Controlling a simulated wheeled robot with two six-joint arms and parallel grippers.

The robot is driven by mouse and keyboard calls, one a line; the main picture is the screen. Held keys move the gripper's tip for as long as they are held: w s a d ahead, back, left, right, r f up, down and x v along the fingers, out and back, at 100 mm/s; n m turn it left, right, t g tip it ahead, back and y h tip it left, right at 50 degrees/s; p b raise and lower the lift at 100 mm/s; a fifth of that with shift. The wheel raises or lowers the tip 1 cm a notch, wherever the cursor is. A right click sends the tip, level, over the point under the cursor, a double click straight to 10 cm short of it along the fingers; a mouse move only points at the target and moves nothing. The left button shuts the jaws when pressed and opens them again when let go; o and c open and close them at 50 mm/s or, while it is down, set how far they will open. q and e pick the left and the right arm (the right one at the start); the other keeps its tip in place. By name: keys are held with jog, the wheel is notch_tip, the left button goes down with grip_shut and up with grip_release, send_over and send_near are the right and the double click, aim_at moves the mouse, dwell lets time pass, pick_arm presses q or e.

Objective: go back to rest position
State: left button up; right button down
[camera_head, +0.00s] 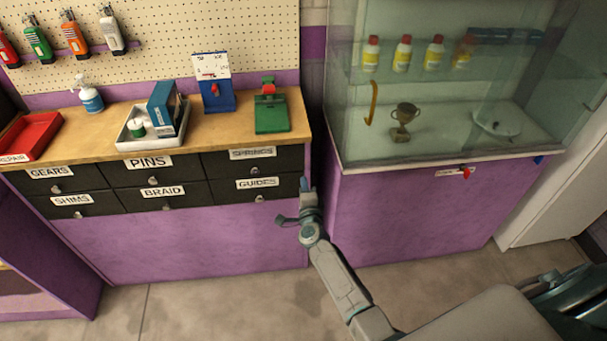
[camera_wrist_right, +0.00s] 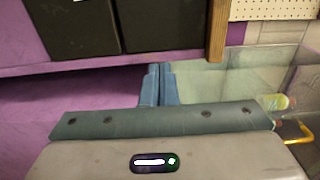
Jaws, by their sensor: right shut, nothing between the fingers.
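My right gripper (camera_head: 307,186) is shut and empty. In the head view it points up beside the right end of the workbench's drawers, by the "GUIDES" drawer (camera_head: 258,184). In the right wrist view its blue fingers (camera_wrist_right: 158,84) are together with nothing between them. Behind them are the purple front of the bench and the glass of the display case. My right arm reaches up from the bottom right of the head view. My left gripper is not in view.
A workbench (camera_head: 90,145) holds a red tray (camera_head: 30,138), a white tray (camera_head: 124,143) and a green device (camera_head: 271,110). A glass display case (camera_head: 350,110) with a trophy (camera_head: 404,121) stands on a purple cabinet (camera_head: 420,215) at the right. The floor in front (camera_head: 200,305) is clear.

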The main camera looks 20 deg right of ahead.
jog(key=s+a+f+n+g+y, duration=0.15)
jog(key=s+f+n+g, duration=0.4)
jog(key=s+f, duration=0.9)
jog(key=s+a+f+n+g+y, duration=0.1)
jog(key=s+f+n+g+y, duration=0.15)
jog(key=s+f+n, duration=0.9)
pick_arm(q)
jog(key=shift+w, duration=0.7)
pick_arm(e)
jog(key=s+d+f+n+g, duration=0.1)
jog(key=s+d+f+g, duration=0.1)
jog(key=s+f, duration=0.4)
jog(key=s+d+f+n+g, duration=0.1)
jog(key=s+f, duration=0.6)
jog(key=s, duration=1)
jog(key=s+d+f+n+g, duration=0.2)
jog(key=s+f+g, duration=0.3)
jog(key=s, duration=0.7)
jog(key=shift+s+d+f+n, duration=0.25)
jog(key=shift+d+f+n, duration=0.05)
jog(key=shift+f, duration=0.5)
